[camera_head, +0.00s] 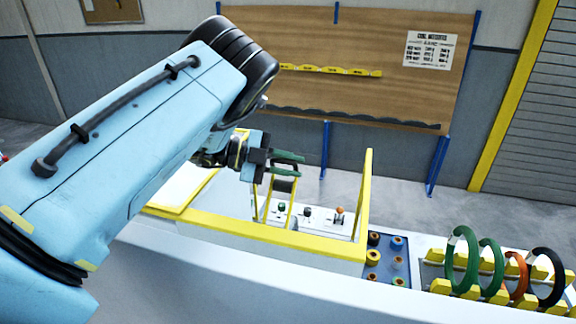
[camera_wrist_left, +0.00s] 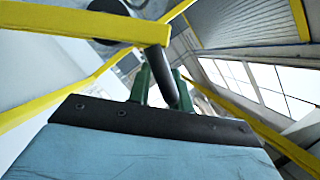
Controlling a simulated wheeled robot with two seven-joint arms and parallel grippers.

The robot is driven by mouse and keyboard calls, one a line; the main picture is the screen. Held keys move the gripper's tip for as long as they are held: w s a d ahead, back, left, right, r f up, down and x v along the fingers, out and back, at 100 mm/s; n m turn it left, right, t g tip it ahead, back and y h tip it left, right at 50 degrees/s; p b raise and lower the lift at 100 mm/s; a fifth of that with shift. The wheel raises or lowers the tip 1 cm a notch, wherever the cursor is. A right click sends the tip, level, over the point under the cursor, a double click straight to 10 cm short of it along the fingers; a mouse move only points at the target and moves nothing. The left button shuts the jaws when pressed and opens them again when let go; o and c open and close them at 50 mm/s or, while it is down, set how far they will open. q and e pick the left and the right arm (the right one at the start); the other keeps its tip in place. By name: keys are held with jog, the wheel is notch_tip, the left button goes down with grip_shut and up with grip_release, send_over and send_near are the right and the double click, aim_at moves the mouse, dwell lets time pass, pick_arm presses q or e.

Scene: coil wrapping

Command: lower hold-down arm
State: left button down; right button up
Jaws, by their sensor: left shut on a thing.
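My left gripper (camera_head: 288,163) reaches over the yellow-edged machine (camera_head: 265,236) from the left, with its green fingers pointing right. In the left wrist view its two green fingers (camera_wrist_left: 163,88) are shut on a dark round bar (camera_wrist_left: 157,66), which looks like the handle of the hold-down arm. The bar runs up to a yellow beam (camera_wrist_left: 60,20), where it seems to join. In the head view the handle is largely hidden at the gripper, above narrow yellow bars (camera_head: 292,204). My right gripper is not in view.
An upright yellow post (camera_head: 367,182) stands right of the gripper. Small knobs on a white panel (camera_head: 320,220) lie below it. A blue tray (camera_head: 384,274) of spools and a rack with green (camera_head: 460,262), orange and black rings stand to the right. A wooden board (camera_head: 370,60) stands behind.

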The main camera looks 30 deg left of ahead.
pick_arm(q)
jog(key=shift+w+a+r, duration=0.1)
jog(key=shift+w, duration=0.1)
jog(key=c, duration=1.5)
grip_release()
jog(key=shift+c, duration=0.2)
jog(key=shift+o, duration=0.3)
jog(key=shift+s, duration=0.1)
jog(key=shift+s+a, duration=0.15)
jog(key=shift+a, duration=0.15)
jog(key=b+v, duration=0.2)
jog(key=v, duration=1)
jog(key=shift+a+b, duration=0.3)
jog(key=shift+b, duration=0.05)
jog(key=shift+s, duration=0.1)
